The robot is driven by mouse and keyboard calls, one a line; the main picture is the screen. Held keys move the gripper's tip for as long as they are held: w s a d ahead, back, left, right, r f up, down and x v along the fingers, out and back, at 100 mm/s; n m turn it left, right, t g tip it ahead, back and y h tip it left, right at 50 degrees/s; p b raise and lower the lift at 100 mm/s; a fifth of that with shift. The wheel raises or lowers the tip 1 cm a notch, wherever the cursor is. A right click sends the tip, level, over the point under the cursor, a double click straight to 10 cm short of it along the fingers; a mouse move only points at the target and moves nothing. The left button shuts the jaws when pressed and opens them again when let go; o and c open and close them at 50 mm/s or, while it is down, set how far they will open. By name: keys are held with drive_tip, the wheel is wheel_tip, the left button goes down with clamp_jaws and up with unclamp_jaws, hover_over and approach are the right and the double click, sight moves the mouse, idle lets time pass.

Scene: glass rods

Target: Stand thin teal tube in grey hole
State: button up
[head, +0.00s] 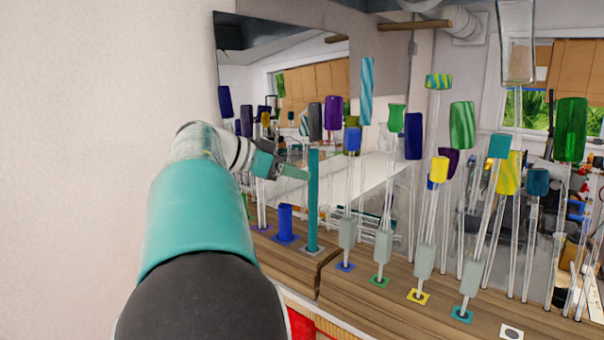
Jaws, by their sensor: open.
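The thin teal tube (313,205) stands upright on the wooden ledge, its lower end at the grey square (313,251) that marks the grey hole. How deep its lower end sits cannot be made out. My gripper (298,172) is open, at the left side of the tube's upper part. A finger reaches close to the tube; whether it touches cannot be told from this view. My teal and black arm comes up from the bottom and hides the ledge's left part.
A short blue tube (285,222) stands on a blue square just left of the teal tube. Several tall glass rods with coloured heads crowd the right, in blue, green, yellow and teal marked holes. A white square (511,332) at the front right is empty.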

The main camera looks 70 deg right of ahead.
drive_tip(key=v, duration=1)
drive_tip(key=shift+w+a, duration=0.15)
drive_tip(key=shift+a, duration=0.05)
drive_tip(key=shift+w, duration=0.1)
drive_tip(key=w+a+f+n+t+y, duration=0.2)
drive_tip(key=w+a+f+n+t, duration=0.15)
drive_tip(key=a+f+n, duration=0.5)
drive_tip(key=w+a+f+n+t+y, duration=0.1)
drive_tip(key=w+a+f+n+t, duration=0.3)
drive_tip(key=a, duration=0.8)
drive_tip(key=w+a+f+n+t+y, duration=0.2)
drive_tip(key=a+f+n+t, duration=0.3)
drive_tip(key=a+f+n, duration=0.4)
drive_tip(key=s+a+f+n+t+y, duration=0.1)
drive_tip(key=a+f+n+y, duration=0.1)
drive_tip(key=a, duration=0.5)
drive_tip(key=s+a+f+n+t+y, duration=0.1)
drive_tip(key=s+a+f+n+y, duration=0.1)
drive_tip(key=a+f, duration=0.3)
drive_tip(key=a+n, duration=0.1)
drive_tip(key=a, duration=0.2)
drive_tip(key=shift+t, duration=0.35)
drive_tip(key=shift+s+n, duration=0.15)
drive_tip(key=shift+n, duration=0.1)
drive_tip(key=shift+c, duration=1.1)
drive_tip(key=shift+a, duration=0.1)
